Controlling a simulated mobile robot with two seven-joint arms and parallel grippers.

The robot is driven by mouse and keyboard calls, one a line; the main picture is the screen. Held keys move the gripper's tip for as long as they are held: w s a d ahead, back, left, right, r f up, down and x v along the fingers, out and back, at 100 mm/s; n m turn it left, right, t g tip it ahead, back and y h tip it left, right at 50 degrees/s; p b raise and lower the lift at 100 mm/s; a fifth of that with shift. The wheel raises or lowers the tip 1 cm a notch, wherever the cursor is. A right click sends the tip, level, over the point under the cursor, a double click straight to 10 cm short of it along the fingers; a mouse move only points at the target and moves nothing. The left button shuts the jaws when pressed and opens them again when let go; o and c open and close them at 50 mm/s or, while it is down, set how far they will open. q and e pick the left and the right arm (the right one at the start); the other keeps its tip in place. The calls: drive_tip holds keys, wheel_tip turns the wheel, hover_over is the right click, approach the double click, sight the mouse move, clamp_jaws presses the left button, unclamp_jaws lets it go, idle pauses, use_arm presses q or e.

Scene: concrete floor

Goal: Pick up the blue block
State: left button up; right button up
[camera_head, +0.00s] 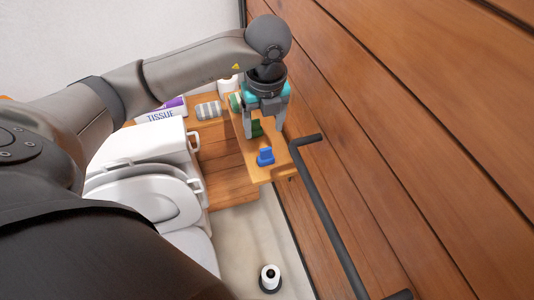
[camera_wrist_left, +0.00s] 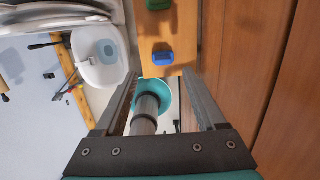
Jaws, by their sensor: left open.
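The blue block (camera_head: 265,157) sits on the small wooden shelf (camera_head: 262,173), near its front end. It also shows in the left wrist view (camera_wrist_left: 163,58), just beyond the fingertips. My left gripper (camera_head: 264,127) is open and points down over the shelf, behind the blue block in the head view. Nothing is held between its fingers, which also show in the left wrist view (camera_wrist_left: 158,76). My right gripper is in neither view.
A dark rail (camera_head: 325,210) runs along the wooden wall right of the shelf. A white toilet (camera_head: 150,200) stands to the left. A tissue box (camera_head: 162,111) and a striped grey item (camera_head: 208,110) lie behind.

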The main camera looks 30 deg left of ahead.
sight(266, 149)
use_arm(q)
drive_tip(key=f, duration=0.4)
drive_tip(key=shift+w+a, duration=0.15)
drive_tip(key=shift+w, duration=0.1)
drive_tip(key=shift+f, duration=0.35)
drive_tip(key=f, duration=0.3)
drive_tip(key=shift+d+f, duration=0.2)
drive_tip(key=shift+f, duration=0.5)
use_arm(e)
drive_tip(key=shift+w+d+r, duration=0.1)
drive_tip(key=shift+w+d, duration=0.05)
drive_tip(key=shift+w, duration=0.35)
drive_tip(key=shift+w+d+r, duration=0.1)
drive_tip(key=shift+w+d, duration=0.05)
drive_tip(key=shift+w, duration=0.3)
use_arm(q)
drive_tip(key=shift+c, duration=0.8)
clamp_jaws()
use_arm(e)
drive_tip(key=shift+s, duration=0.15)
